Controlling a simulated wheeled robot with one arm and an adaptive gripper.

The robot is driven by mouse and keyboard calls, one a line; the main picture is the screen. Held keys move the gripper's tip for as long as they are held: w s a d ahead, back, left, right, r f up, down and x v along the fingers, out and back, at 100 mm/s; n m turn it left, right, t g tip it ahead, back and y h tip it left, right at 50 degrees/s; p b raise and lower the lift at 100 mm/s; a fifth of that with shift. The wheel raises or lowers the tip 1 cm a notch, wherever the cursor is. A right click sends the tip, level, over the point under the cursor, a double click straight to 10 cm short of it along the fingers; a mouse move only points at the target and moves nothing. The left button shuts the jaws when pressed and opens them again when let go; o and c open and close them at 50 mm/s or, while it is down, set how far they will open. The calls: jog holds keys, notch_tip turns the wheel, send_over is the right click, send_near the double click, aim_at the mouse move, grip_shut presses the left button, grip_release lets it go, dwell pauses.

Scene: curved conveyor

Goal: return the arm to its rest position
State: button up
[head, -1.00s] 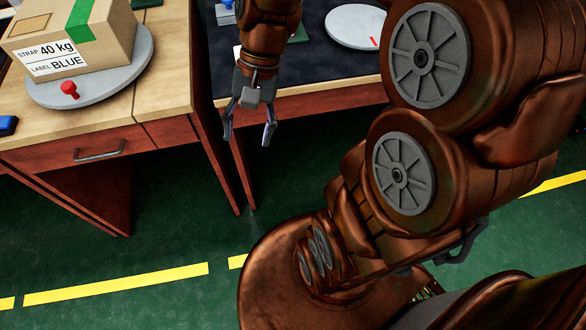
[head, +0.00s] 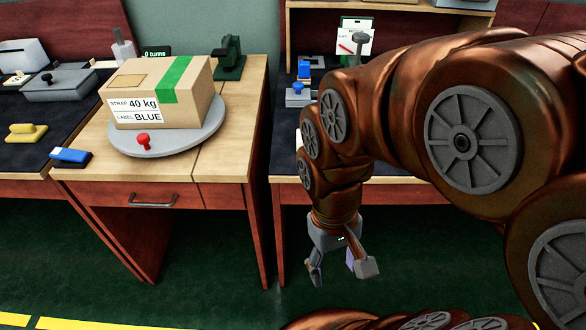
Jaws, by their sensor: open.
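My gripper (head: 341,268) hangs down in front of the right-hand desk's front edge, over the green floor. Its fingers are apart and nothing is between them. My copper-coloured arm reaches in from the right and covers much of the right-hand desk. A cardboard box (head: 135,103) with a green strap and a label reading 40 kg and BLUE sits on a grey round turntable (head: 190,143) on the wooden desk, well to the left of the gripper and apart from it.
A red knob (head: 144,141) stands at the turntable's front. A drawer handle (head: 153,201) juts from the wooden desk.

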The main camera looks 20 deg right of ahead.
jog(key=shift+r, duration=0.1)
notch_tip(320, 180, up, 23)
jog(key=s+p, duration=0.1)
jog(key=p, duration=2.1)
jog(key=shift+s+r+t, duration=0.15)
jog(key=shift+s+t, duration=0.1)
jog(key=shift+t, duration=0.15)
jog(key=shift+c, duration=0.4)
